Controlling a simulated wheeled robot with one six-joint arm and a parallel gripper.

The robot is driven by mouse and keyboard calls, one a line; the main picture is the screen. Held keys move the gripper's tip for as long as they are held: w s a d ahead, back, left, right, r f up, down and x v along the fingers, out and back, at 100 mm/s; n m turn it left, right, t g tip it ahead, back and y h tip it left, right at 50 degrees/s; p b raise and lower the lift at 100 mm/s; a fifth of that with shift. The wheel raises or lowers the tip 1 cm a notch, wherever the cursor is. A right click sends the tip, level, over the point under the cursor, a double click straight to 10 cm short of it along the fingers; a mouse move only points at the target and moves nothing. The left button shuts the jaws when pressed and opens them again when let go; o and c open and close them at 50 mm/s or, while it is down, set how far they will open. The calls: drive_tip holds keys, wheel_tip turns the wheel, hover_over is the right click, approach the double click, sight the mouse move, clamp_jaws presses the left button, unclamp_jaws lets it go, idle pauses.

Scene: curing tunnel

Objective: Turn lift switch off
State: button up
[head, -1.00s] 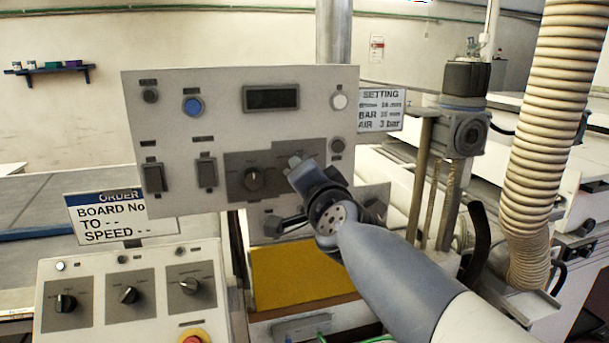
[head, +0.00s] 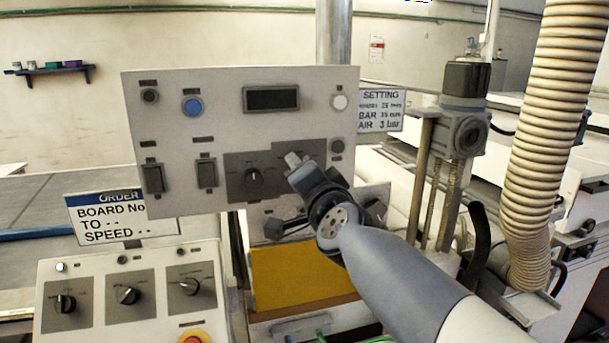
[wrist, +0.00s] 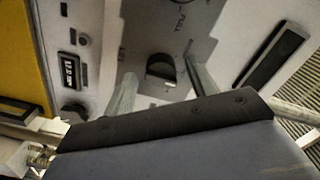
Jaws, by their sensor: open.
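The upper grey control panel (head: 220,125) carries a dark plate with a rotary knob (head: 253,178). My gripper (head: 296,164) is in front of the right part of this plate and hides what lies behind it. In the wrist view, a dark rotary knob (wrist: 161,68) on a grey plate lies between the two fingers of my open gripper (wrist: 158,76). I cannot tell whether the fingers touch it. Its lower part is partly in shadow. The small labels are too blurred to tell which control is the lift switch.
Two black rocker switches (head: 153,178), a blue button (head: 193,106) and a dark display (head: 271,98) sit on the same panel. A lower console (head: 125,265) has three knobs and a red emergency button (head: 194,338). A ribbed hose (head: 550,130) hangs at the right.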

drive_tip(key=p+v, duration=0.3)
drive_tip(key=v, duration=0.7)
drive_tip(key=shift+s, duration=0.25)
drive_tip(key=shift+w, duration=0.1)
drive_tip(key=b+x, duration=0.3)
drive_tip(key=x, duration=0.7)
drive_tip(key=shift+w, duration=0.35)
drive_tip(key=shift+s, duration=0.1)
